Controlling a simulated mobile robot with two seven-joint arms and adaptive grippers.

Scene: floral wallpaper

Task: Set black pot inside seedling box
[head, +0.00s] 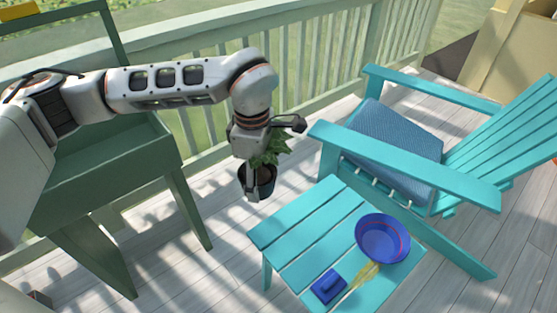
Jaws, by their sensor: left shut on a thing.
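My left gripper (254,184) is shut on a black pot (268,186) with a green leafy plant in it. It holds the pot roughly upright, apparently in the air over the deck, between the green stand and the turquoise table. A finger covers part of the pot. A dark green box on legs (112,172), which looks like the seedling box, stands at the left. My left arm passes over it and hides much of its inside, so I cannot tell what it holds. My right gripper is not in view.
A turquoise slatted table (297,237) carries a blue bowl (375,246), a small blue object (328,287) and a yellow item (365,277). A turquoise chair (470,188) with a blue cushion (395,145) stands behind it. A pale green railing (320,62) runs along the back.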

